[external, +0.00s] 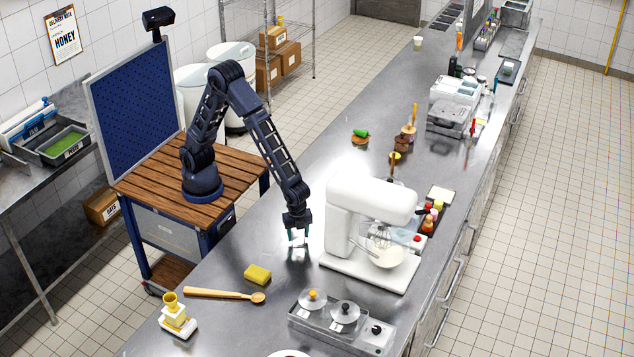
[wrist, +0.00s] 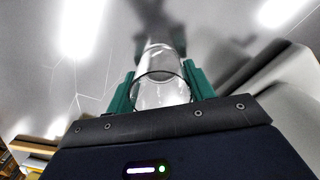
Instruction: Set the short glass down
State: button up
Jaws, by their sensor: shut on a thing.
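The short glass (wrist: 160,92) is clear and sits between the green fingers of my gripper (wrist: 160,88) in the wrist view. My gripper is shut on it. In the external view my gripper (external: 299,238) points down just above or at the steel counter (external: 240,308), left of the white mixer. The glass is hard to make out there, showing only as a faint pale shape between the fingertips. I cannot tell whether its base touches the counter.
A white stand mixer (external: 345,215) stands close on the right. A yellow sponge (external: 257,274) and a wooden spoon (external: 222,295) lie at the front left. A steel unit with two lidded pots (external: 330,322) is in front. The counter behind my gripper has free room.

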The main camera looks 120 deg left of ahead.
jog(key=shift+f, duration=0.15)
jog(key=o, duration=1.1)
jog(key=shift+c, duration=0.2)
notch_tip(320, 180, up, 12)
jog(key=s+a+r+n+t, duration=0.1)
jog(key=s+a+r+n, duration=0.1)
jog(key=s+a+r, duration=0.4)
jog(key=s+a+r+n+t, duration=0.1)
jog(key=s+a+r+n, duration=0.1)
jog(key=s, duration=0.8)
jog(key=s+a+r+n+t, duration=0.1)
jog(key=s+a+r+n, duration=0.1)
jog(key=s, duration=0.7)
jog(key=s+a+r+n+t, duration=0.1)
jog(key=s+a+r+n, duration=0.2)
jog(key=s+r, duration=0.3)
jog(key=s, duration=0.4)
jog(key=shift+s+a+t, duration=0.3)
